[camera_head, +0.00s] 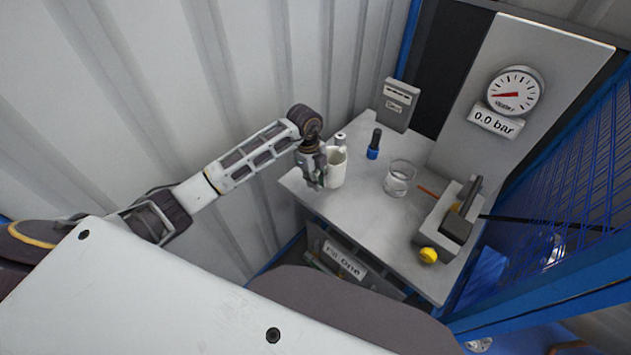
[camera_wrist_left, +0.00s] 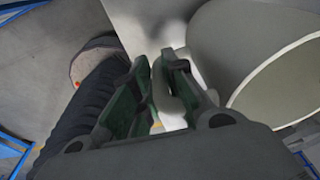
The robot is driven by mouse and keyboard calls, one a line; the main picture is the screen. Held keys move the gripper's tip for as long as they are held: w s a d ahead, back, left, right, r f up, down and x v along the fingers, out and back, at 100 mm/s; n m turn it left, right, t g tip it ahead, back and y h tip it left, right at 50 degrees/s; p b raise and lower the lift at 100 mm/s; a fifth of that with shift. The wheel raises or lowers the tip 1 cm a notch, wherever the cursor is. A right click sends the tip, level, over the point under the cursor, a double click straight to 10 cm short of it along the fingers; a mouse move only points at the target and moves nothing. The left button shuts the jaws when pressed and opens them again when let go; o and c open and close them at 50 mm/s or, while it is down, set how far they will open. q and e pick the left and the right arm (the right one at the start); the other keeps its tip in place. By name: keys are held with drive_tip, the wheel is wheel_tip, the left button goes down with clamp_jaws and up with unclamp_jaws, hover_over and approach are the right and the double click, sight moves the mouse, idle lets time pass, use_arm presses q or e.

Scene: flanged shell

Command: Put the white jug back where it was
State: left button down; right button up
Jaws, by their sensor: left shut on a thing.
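The white jug (camera_head: 337,168) stands upright at the left end of the grey bench, or just above it; I cannot tell whether its base touches the surface. My left gripper (camera_head: 322,178) is at the jug's left side and is shut on it. In the left wrist view the jug's wide round mouth (camera_wrist_left: 275,75) fills the right side, and my left gripper's fingers (camera_wrist_left: 165,95) close on its handle. My right gripper is not in view.
The grey bench (camera_head: 350,215) holds a clear glass beaker (camera_head: 399,178), a dark bottle with a blue base (camera_head: 374,145), a small pale bottle (camera_head: 340,140) behind the jug, a grey box (camera_head: 397,104), and a tray (camera_head: 448,222) with tools. A yellow knob (camera_head: 428,255) is at the right front.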

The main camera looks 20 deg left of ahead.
use_arm(q)
drive_tip(key=shift+f, duration=0.35)
drive_tip(key=shift+f, duration=0.15)
drive_tip(key=c, duration=1.5)
unclamp_jaws()
drive_tip(key=shift+o, duration=0.2)
drive_tip(key=shift+r, duration=0.25)
wheel_tip(320, 180, up, 12)
drive_tip(key=a+p, duration=0.1)
drive_tip(key=p, duration=0.8)
drive_tip(key=shift+w+a+f, duration=0.15)
drive_tip(key=shift+w+a, duration=0.05)
drive_tip(key=shift+a, duration=0.2)
